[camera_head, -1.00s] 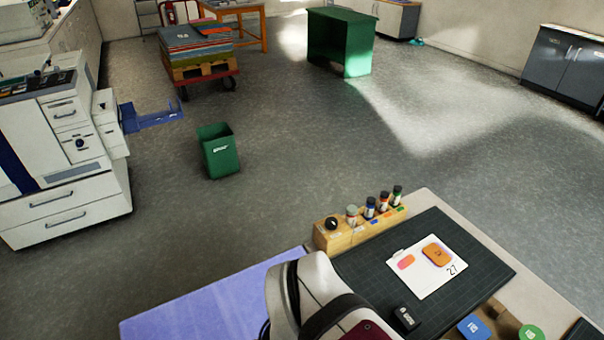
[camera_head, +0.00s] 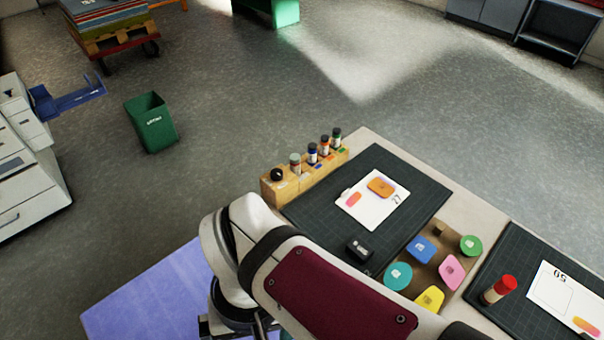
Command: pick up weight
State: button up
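A small black block with a white mark (camera_head: 360,248), which looks like the weight, sits on the near edge of the dark cutting mat (camera_head: 310,205). It stands apart from the white card (camera_head: 362,214) on the same mat, which carries an orange piece (camera_head: 381,188) and a pink-orange piece. My arm crosses the bottom middle of the view, just left of and below the block. My gripper is out of view, so its fingers and anything in them cannot be seen.
A wooden rack (camera_head: 287,184) of small bottles stands along the mat's left side. A brown tray (camera_head: 441,239) with several coloured pieces lies to the right. Beyond it, a red-capped glue stick (camera_head: 499,289) stands on a second mat (camera_head: 515,245). A lilac surface (camera_head: 150,295) is at lower left.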

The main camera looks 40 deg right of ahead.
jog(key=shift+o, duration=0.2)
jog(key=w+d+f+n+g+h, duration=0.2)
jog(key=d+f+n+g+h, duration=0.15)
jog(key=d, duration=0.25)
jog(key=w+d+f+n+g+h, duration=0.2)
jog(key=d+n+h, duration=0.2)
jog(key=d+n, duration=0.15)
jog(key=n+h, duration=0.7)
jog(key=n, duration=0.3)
send_near(358, 248)
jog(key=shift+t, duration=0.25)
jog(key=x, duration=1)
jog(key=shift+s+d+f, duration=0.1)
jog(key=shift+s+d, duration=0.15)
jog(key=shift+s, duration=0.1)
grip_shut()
